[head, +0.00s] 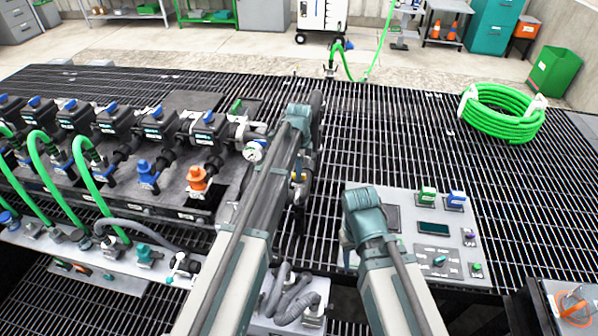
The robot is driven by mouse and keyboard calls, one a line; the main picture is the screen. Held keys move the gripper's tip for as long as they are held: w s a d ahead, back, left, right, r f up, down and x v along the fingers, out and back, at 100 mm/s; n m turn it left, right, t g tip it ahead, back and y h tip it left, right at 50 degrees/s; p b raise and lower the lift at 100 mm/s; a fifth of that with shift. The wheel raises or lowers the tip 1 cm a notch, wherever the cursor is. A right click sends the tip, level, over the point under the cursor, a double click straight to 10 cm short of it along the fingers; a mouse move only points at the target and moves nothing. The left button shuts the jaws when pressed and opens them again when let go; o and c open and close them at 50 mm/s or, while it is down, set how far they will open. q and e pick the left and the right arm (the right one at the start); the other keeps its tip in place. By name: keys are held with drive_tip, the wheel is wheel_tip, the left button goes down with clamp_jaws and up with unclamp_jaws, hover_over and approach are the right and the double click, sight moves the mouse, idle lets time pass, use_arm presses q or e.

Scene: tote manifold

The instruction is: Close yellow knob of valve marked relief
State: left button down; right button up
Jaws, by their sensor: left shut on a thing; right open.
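The manifold (170,195) stands at the left, with a row of dark valves with blue tops. My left arm reaches over its right end. My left gripper (300,185) is mostly hidden behind that arm. It is shut at a small yellow part (298,177), which looks like the yellow knob; most of it is covered. I cannot read a relief marking. My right gripper (346,245) is open and low beside the control panel (405,250), mostly hidden behind its own arm, with nothing seen in it.
A round gauge (254,151) sits left of my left arm. Orange (198,180) and blue (148,175) knobs are on the manifold's front. Green hoses (50,180) loop at the left. A coiled green hose (500,112) lies on the grating (400,130), which is otherwise mostly clear at the right.

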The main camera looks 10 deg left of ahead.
use_arm(q)
drive_tip(key=shift+m, duration=0.5)
drive_tip(key=c, duration=0.8)
unclamp_jaws()
drive_tip(key=shift+r, duration=0.15)
wheel_tip(320, 180, up, 14)
drive_tip(key=p, duration=1.4)
drive_tip(key=shift+f, duration=0.2)
drive_tip(key=shift+s, duration=0.1)
